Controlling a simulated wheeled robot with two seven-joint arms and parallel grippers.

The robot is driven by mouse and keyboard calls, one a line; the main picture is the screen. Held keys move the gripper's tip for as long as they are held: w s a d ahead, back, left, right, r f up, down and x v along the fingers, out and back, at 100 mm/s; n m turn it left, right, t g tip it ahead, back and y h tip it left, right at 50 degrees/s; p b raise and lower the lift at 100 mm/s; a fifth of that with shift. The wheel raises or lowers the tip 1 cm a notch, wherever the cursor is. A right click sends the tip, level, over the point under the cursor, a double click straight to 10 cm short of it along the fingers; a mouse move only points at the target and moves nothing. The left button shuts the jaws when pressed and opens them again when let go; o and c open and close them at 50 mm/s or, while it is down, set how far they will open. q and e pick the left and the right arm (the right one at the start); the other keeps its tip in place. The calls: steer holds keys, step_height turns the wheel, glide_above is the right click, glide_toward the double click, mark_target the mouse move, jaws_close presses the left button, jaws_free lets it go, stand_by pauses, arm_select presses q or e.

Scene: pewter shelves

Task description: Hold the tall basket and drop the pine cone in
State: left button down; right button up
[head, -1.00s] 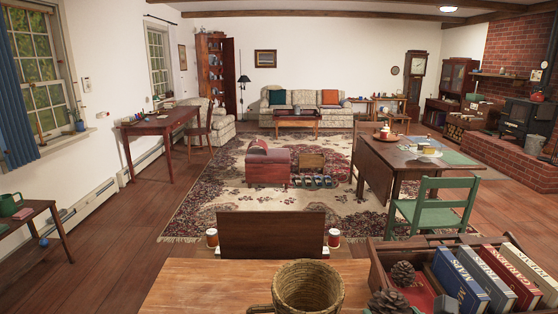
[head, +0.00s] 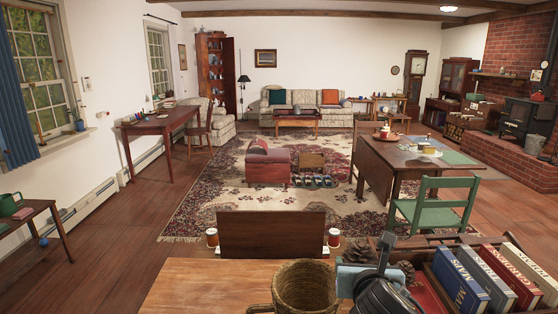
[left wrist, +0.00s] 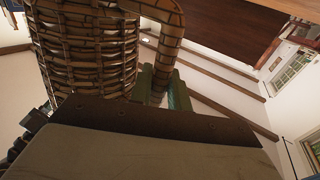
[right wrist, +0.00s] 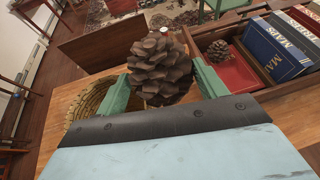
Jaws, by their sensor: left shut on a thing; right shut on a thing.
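The tall woven basket (head: 304,287) stands at the front of the wooden table, its round mouth facing up. My left gripper (left wrist: 165,88) is shut on the basket's handle, and the basket's woven side (left wrist: 88,50) fills the upper left of the left wrist view. The brown pine cone (right wrist: 159,68) is between the green fingers of my right gripper (right wrist: 160,84), which is shut on it. In the right wrist view the basket (right wrist: 92,100) lies to the left, partly behind a finger. In the head view my right gripper (head: 372,272) is just right of the basket.
A wooden crate (head: 440,238) at right holds several upright books (head: 486,278) and a red book (right wrist: 232,72). Another pine cone (right wrist: 217,50) lies in it. A dark wooden panel (head: 272,234) stands beyond the table. Bare tabletop (head: 200,285) lies left of the basket.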

mark_target(353, 255)
steer(key=shift+w+a+r, duration=0.8)
steer(key=shift+w+a, duration=0.05)
steer(key=shift+w, duration=0.25)
steer(key=s+a+n+y, duration=0.2)
steer(key=s+a, duration=0.1)
steer(key=a, duration=0.4)
steer(key=shift+f, duration=2.65)
steer(key=o, duration=1.1)
steer(key=shift+c, duration=0.2)
steer(key=shift+s, duration=0.1)
steer(key=v, duration=1.2)
